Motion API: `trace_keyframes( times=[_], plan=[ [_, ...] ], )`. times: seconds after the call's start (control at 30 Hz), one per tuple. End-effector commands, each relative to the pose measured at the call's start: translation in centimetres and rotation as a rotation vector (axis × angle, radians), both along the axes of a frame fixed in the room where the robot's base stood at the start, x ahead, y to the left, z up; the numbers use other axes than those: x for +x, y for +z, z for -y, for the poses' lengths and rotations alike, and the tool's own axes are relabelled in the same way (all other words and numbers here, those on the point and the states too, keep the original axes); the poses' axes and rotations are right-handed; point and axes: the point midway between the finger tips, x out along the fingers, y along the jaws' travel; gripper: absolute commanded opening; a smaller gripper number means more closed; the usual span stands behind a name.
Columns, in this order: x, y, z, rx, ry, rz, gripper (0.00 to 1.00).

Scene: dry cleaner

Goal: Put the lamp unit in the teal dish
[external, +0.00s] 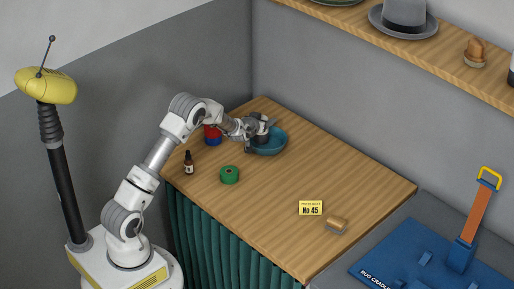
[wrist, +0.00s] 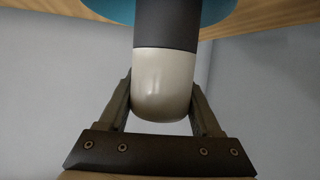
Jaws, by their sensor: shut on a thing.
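The lamp unit (wrist: 165,85) has a pale rounded end and a dark grey body. In the wrist view it sits between the two fingers of my gripper (wrist: 160,95), which is shut on its pale end. The dark end points toward the teal dish (wrist: 105,6), whose edge shows at the top. In the external view my gripper (external: 261,124) is at the teal dish (external: 275,147), near the table's back left. The lamp unit is small and partly hidden there. I cannot tell whether it touches the dish.
A red and blue container (external: 212,137), a dark dropper bottle (external: 188,163) and a green roll (external: 229,175) stand left of the dish. A yellow No 45 sign (external: 311,208) and a brush (external: 337,225) are toward the front right. The wooden table (external: 330,165) is clear between.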

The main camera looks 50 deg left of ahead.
Motion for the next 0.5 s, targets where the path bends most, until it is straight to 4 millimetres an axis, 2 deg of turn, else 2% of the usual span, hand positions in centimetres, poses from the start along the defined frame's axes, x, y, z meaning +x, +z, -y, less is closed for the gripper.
trace_keyframes(
  times=[0.1, 0.2, 0.5],
  plan=[
    [-0.1, -2.1, 0.0, 0.000, 0.001, -0.003, 0.04],
    [0.0, -3.2, 0.0, 0.000, 0.000, -0.001, 0.04],
    [0.0, -3.4, 0.0, 0.000, 0.000, 0.000, 0.04]
  ],
)
